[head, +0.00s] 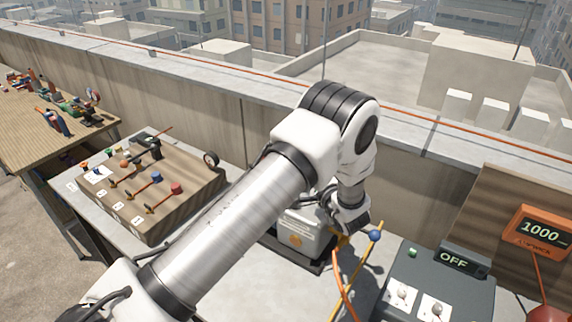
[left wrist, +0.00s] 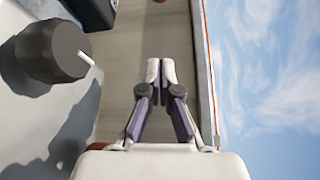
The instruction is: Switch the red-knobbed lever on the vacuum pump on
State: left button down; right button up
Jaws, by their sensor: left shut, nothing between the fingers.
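My left arm crosses the middle of the head view, its wrist bent down over a pale box with an orange mark (head: 295,240) on a dark base, perhaps the vacuum pump. My left gripper (left wrist: 160,70) is shut and empty in the left wrist view; its fingertips are hard to make out in the head view. A red knob (head: 176,188) on a lever stands on the wooden board at left. No red-knobbed lever shows clearly on the pale box, which my arm partly hides. A grey box display (head: 460,260) reads OFF.
The wooden board (head: 180,215) also carries blue and orange knobs. An orange meter (head: 540,232) reads 1000. A parapet runs behind. A dark round knob (left wrist: 50,52) shows left of my fingers.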

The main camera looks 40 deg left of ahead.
pick_arm(q)
jog(key=shift+f, duration=0.1)
jog(key=shift+w, duration=0.15)
jog(key=a+b, duration=0.2)
jog(key=a, duration=0.2)
jog(key=a+b, duration=0.2)
jog(key=a, duration=0.3)
jog(key=shift+w+a+f, duration=0.15)
jog(key=shift+a, duration=0.1)
jog(key=shift+s, duration=0.3)
jog(key=shift+w, duration=0.15)
